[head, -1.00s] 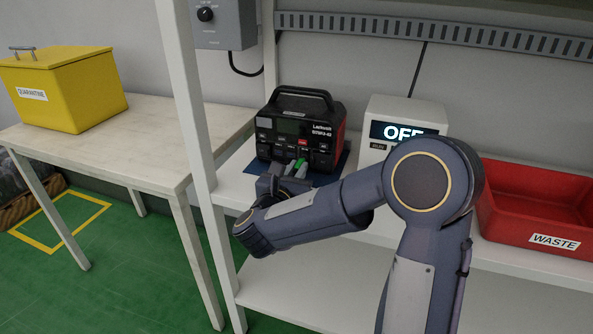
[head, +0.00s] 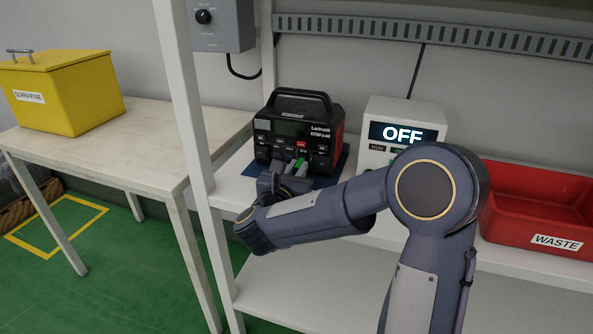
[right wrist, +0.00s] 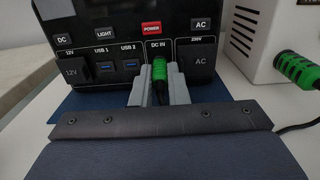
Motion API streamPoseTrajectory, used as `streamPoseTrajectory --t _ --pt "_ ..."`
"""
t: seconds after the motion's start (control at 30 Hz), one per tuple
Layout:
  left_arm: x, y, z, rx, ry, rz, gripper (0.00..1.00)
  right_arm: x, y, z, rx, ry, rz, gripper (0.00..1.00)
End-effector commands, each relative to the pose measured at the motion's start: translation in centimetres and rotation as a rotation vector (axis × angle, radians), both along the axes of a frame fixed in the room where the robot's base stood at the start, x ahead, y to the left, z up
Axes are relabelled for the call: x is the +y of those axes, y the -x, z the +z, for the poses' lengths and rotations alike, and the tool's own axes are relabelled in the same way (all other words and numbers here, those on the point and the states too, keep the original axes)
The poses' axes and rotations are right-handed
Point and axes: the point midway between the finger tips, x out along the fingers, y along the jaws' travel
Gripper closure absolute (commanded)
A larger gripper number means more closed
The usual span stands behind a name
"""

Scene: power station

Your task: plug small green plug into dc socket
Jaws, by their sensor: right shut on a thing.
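The small green plug (right wrist: 160,72) is between the fingers of my right gripper (right wrist: 162,84), which is shut on it. The plug points at the front of the black power station (head: 297,128), right below the DC IN label (right wrist: 158,46). Its tip covers the DC socket, so I cannot tell how deep it sits. In the head view my right gripper (head: 290,172) is low in front of the power station, with a bit of green (head: 299,162) between its fingers. My left gripper is not in view.
A white box (head: 404,113) reading OFF stands right of the power station; a larger green connector (right wrist: 297,70) sticks out of it. A red WASTE bin (head: 540,238) is at the right. A white shelf post (head: 187,100) rises at the left, by a table with a yellow QUARANTINE box (head: 62,95).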

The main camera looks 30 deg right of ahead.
Motion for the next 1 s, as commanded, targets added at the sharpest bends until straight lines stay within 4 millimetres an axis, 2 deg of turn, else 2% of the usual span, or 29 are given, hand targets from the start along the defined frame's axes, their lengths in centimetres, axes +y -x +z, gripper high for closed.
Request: streamPoseTrajectory --t 0.57,0.6,0.77,1.0 --pt "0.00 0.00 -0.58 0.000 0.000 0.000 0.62 -0.32 -0.25 -0.06 -0.001 0.000 -0.001 1.00" --pt "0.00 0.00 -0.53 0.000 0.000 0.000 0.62 -0.33 -0.27 0.00 -0.001 0.000 -0.001 0.83" --pt "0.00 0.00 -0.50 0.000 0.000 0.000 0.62 -0.33 -0.24 0.00 0.000 0.000 -0.001 0.62" --pt "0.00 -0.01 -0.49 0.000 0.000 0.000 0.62 -0.41 -0.19 -0.01 0.000 0.000 -0.004 0.61"
